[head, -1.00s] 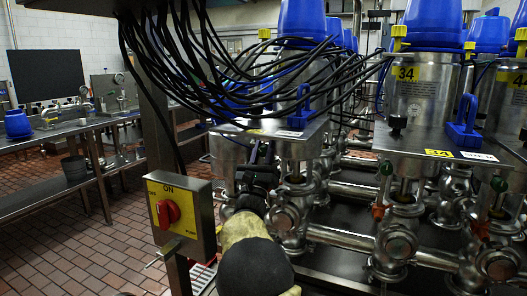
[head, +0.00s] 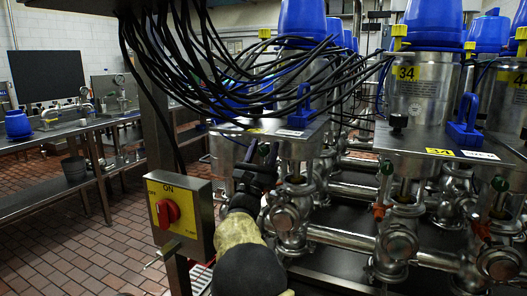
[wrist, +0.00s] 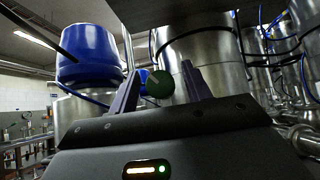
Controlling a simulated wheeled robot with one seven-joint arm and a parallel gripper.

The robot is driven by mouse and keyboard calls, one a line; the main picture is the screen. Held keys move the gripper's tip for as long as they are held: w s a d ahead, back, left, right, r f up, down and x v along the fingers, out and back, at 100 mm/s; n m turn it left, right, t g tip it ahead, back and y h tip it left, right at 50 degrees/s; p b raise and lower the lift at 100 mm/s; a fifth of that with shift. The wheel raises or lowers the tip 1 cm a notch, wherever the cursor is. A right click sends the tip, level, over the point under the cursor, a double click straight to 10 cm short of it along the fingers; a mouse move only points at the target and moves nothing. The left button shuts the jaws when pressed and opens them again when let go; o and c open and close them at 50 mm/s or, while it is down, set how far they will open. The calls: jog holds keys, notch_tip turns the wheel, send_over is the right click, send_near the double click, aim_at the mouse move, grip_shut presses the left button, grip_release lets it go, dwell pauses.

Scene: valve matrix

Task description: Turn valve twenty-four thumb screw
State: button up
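The valve at the left of the matrix has a blue cap (head: 303,18) and a metal plate (head: 268,128) whose small yellow label is too covered to read. A round green thumb screw knob (wrist: 160,84) shows in the wrist view, between my fingertips and a little beyond them. It also shows, small and partly hidden, under the plate in the head view (head: 263,150). My gripper (wrist: 160,88) is open, one finger on each side of the knob, with a gap visible at least on the right. In the head view my gripper is dark and partly hidden below the plate.
A valve marked 34 (head: 407,73) stands to the right, with its own green knob (head: 386,167). A yellow switch box with a red knob (head: 167,213) stands close left of my arm. Black cables (head: 215,70) hang above. Steel pipes (head: 345,238) run at the right.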

jog(key=shift+r+n+y, duration=0.1)
jog(key=shift+n+y, duration=0.5)
jog(key=shift+y, duration=0.1)
jog(key=shift+d+n+t+y+p, duration=0.1)
jog(key=shift+n+t+y+p, duration=0.25)
jog(key=shift+n+y, duration=0.35)
jog(key=shift+s+f+n+y, duration=0.15)
jog(key=shift+f+n+y, duration=0.25)
jog(key=shift+n, duration=0.2)
jog(key=v, duration=1.1)
jog(key=s+d+m+g+h+p, duration=0.3)
jog(key=d+m+g+p, duration=0.3)
jog(key=d, duration=0.7)
jog(key=s+d+m+g+h+p, duration=0.4)
jog(key=d+m+g+h+p, duration=0.1)
jog(key=d+m+g, duration=0.5)
jog(key=d+f+g+p, duration=0.1)
jog(key=d+g, duration=0.1)
jog(key=d, duration=0.1)
jog(key=shift+s+d+h+p, duration=0.25)
jog(key=shift+d+h+p, duration=0.05)
jog(key=shift+h, duration=0.1)
jog(key=shift+d+g, duration=0.1)
jog(key=shift+g, duration=0.15)
